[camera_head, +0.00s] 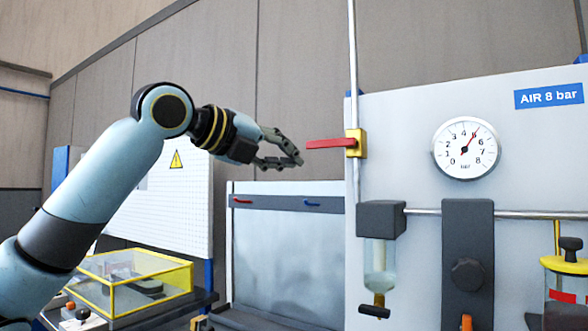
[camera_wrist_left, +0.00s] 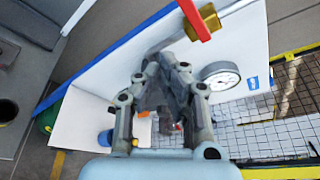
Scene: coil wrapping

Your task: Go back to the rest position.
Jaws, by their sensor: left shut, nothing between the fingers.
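My left gripper (camera_head: 299,161) is raised in front of the grey wall in the head view, its fingers pointing right. It is shut and empty. Its tips are close to the left end of a red valve lever (camera_head: 330,143), which sticks out level to the left from a brass valve body (camera_head: 356,143) on a vertical pipe. I cannot tell whether the tips touch the lever. In the left wrist view the fingers (camera_wrist_left: 168,75) show in the middle, with the red lever (camera_wrist_left: 192,17) and brass body (camera_wrist_left: 203,20) above them. My right gripper is not in view.
A pale panel (camera_head: 410,120) on the right carries a pressure gauge (camera_head: 465,149), its needle near 5, a blue "AIR 8 bar" label (camera_head: 549,95) and a glass-bowled unit (camera_head: 380,260). A yellow-framed clear box (camera_head: 135,280) stands lower left. The space above my left arm is clear.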

